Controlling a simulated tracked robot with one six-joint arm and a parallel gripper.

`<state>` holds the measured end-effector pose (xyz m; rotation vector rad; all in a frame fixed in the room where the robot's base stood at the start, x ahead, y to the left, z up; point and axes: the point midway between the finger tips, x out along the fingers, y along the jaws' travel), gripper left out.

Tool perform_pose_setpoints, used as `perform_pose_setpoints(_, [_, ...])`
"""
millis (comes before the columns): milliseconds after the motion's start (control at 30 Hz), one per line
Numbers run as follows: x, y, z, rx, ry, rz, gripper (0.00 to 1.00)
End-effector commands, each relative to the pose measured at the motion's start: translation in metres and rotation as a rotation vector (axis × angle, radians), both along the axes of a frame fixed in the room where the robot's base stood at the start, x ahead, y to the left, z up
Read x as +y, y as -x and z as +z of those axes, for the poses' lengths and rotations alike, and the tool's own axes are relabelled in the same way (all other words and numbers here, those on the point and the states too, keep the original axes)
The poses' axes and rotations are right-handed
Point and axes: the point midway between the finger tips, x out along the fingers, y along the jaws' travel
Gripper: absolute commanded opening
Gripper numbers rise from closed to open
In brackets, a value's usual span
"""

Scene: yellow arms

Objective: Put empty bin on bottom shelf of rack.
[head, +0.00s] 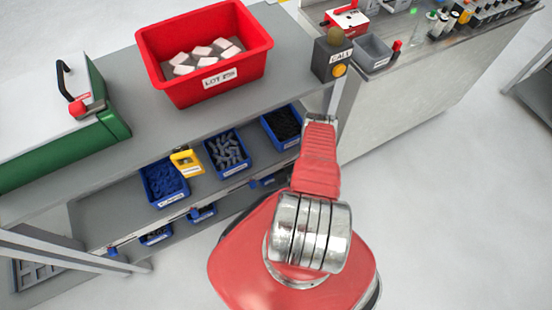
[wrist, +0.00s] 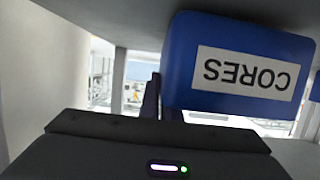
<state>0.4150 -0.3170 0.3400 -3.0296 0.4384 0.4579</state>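In the wrist view a blue bin (wrist: 240,70) labelled CORES shows upside down, close up against a grey surface along the top. Its inside is hidden, so I cannot tell whether it is empty. My gripper (wrist: 160,100) has dark fingers at the bin's lower left corner. One is beside the bin and the other is partly hidden by it; contact is unclear. In the head view my gripper is hidden behind my red arm. The rack's upper shelf (head: 110,208) holds blue bins of blue parts (head: 163,181), grey parts (head: 228,152) and black parts (head: 282,126).
More blue bins (head: 157,235) stand on a lower level, partly hidden. A yellow item (head: 187,162) sits between upper bins. The worktop above bears a red bin (head: 205,82) with several blocks, a green case (head: 60,150) and a call box (head: 332,58).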

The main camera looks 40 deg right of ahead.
Motion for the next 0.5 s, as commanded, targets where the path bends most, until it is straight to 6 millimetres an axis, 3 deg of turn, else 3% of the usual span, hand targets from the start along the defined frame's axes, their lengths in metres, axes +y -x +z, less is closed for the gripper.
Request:
perform_pose_setpoints(467, [0.0002, -0.0001, -0.0086, -0.001, -0.001, 0.001, 0.00])
perform_pose_setpoints(500, [0.0003, -0.0001, -0.0086, 0.000, -0.001, 0.001, 0.05])
